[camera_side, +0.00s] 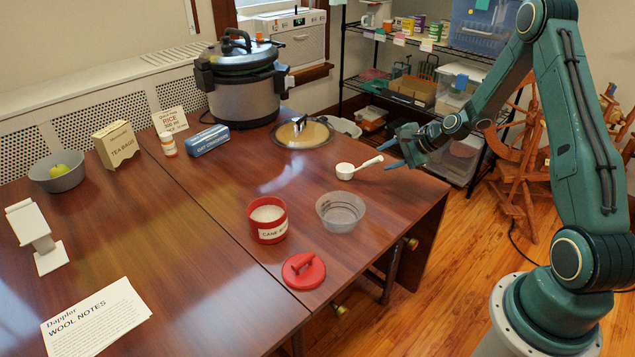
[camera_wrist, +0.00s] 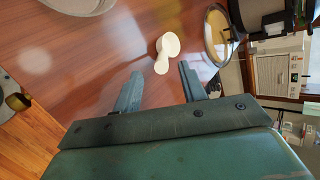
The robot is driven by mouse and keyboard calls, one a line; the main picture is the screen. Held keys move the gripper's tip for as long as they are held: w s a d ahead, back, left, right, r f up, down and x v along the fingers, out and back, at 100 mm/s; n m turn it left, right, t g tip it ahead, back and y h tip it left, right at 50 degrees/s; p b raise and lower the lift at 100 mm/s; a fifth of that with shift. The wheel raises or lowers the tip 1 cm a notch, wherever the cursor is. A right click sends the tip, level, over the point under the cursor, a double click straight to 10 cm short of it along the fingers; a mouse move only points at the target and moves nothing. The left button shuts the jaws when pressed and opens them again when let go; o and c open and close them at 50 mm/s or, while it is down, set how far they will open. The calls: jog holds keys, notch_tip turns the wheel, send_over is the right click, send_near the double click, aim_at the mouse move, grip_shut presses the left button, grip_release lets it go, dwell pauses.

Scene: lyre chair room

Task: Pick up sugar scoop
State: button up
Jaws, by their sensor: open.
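The white sugar scoop (camera_side: 346,171) lies on the wooden table near its right edge, with its handle pointing right toward my gripper. My gripper (camera_side: 390,164) is open and empty, just right of the handle's end and apart from it in the side view. In the wrist view the scoop (camera_wrist: 168,46) lies beyond the two fingertips (camera_wrist: 162,72), with its handle end pointing back toward the gap between them. The red sugar canister (camera_side: 267,235) stands open with white contents, and its red lid (camera_side: 303,270) lies in front of it.
A clear measuring bowl (camera_side: 340,222) stands in front of the scoop. The table (camera_side: 190,220) is bare between the canister and the back items.

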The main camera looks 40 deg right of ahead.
aim_at(363, 166)
jog(key=shift+x, duration=0.8)
jog(key=shift+x, duration=2.55)
jog(key=shift+w+r, duration=0.1)
jog(key=shift+r, duration=0.05)
grip_shut()
